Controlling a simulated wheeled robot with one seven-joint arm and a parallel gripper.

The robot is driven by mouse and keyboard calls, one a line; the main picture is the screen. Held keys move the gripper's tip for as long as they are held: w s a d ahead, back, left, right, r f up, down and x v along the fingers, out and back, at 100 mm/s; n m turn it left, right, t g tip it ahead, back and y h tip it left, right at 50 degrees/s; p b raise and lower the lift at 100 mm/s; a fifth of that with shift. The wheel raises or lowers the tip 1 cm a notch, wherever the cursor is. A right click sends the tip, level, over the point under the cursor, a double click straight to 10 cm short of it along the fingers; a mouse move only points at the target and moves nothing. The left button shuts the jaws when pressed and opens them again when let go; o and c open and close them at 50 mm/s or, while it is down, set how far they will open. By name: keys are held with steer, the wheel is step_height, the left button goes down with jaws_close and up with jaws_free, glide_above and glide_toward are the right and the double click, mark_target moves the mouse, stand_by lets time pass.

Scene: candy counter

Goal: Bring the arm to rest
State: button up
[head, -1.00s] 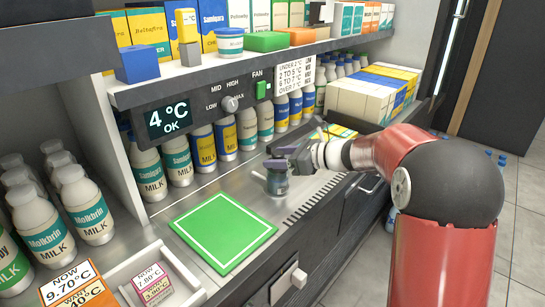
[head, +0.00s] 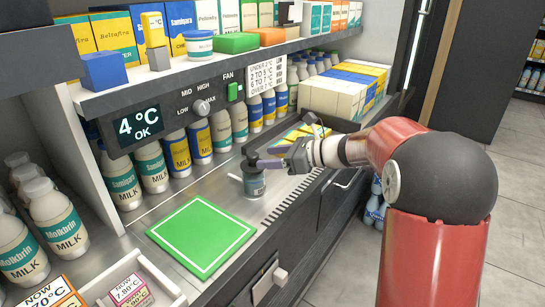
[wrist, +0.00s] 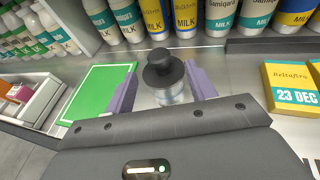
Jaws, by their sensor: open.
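My gripper (head: 265,163) is open over the counter, with its two purple fingers apart. In the wrist view my gripper (wrist: 160,90) has a small clear jar with a black knobbed lid (wrist: 163,70) between and beyond its fingers. The jar (head: 253,180) stands upright on the steel counter in the head view, just below and beside the fingers. I cannot tell whether a finger touches it. My red and black arm reaches in from the right.
A green mat (head: 202,236) lies on the counter (head: 150,215) to the left of the jar. Milk bottles (head: 180,150) line the back under a shelf (head: 120,92). A dark tray with yellow packs (head: 300,133) is behind my gripper. Boxes (head: 335,96) stand at the back right.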

steer(key=s+d+r+n+g+h+p, duration=0.1)
steer(key=s+d+r+n+h+p, duration=0.15)
steer(key=s+n, duration=0.4)
steer(key=s+d+r+n+h+p, duration=0.1)
steer(key=s+n+h, duration=0.25)
steer(key=s, duration=0.65)
steer(key=s+d+r+n+g+h+p, duration=0.1)
steer(key=s+d+n+h+p, duration=0.15)
steer(key=s+n, duration=0.4)
steer(key=s+d+n+t+h+p, duration=0.1)
steer(key=s+d+n+h, duration=0.4)
steer(key=s, duration=0.5)
steer(key=shift+d+n+t+p, duration=0.45)
steer(key=shift+d+n, duration=0.1)
steer(key=shift+d, duration=0.35)
steer(key=shift+r, duration=0.1)
